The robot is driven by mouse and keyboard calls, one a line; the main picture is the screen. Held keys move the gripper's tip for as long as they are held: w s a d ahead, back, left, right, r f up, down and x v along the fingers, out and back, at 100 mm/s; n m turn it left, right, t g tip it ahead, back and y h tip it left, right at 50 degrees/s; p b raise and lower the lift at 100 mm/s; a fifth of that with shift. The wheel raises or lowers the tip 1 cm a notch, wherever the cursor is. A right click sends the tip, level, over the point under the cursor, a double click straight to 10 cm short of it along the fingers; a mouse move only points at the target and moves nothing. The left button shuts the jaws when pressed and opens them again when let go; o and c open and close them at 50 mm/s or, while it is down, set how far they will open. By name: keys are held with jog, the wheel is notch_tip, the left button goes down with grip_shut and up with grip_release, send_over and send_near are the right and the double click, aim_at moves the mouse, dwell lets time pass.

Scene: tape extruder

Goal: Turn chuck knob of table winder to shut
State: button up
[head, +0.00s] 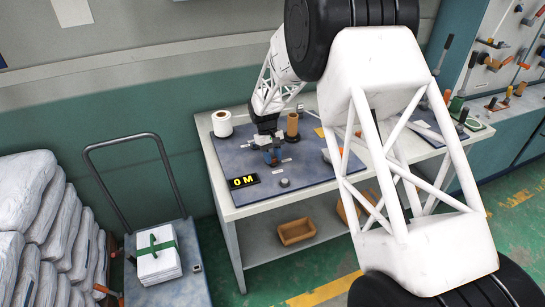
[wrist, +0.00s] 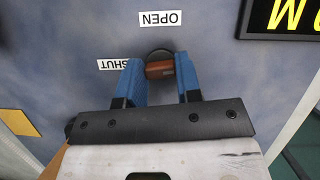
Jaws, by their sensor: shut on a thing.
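The chuck knob (wrist: 160,68) is a brown-orange grip on a dark round base, in the upper middle of the wrist view. My gripper (wrist: 158,75) has its two blue fingers on either side of the knob, closed on it. An upside-down OPEN label (wrist: 161,18) lies beyond the knob, and a SHUT label (wrist: 114,64) lies to its left, partly covered by a finger. In the head view my gripper (head: 271,157) is low over the blue-grey panel of the table winder (head: 235,158); the knob is too small to make out clearly there.
A black display with yellow characters (head: 243,181) lies left of my gripper. A white roll (head: 222,123) and a brown spool (head: 293,124) stand behind on the white table (head: 222,198). A small grey round part (head: 285,183) is in front. My arm hides much of the table's right side.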

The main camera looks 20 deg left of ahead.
jog(key=shift+m, duration=0.7)
jog(key=o, duration=0.9)
jog(key=shift+v, duration=3.9)
jog(key=shift+w+d, duration=0.15)
jog(key=shift+d, duration=0.05)
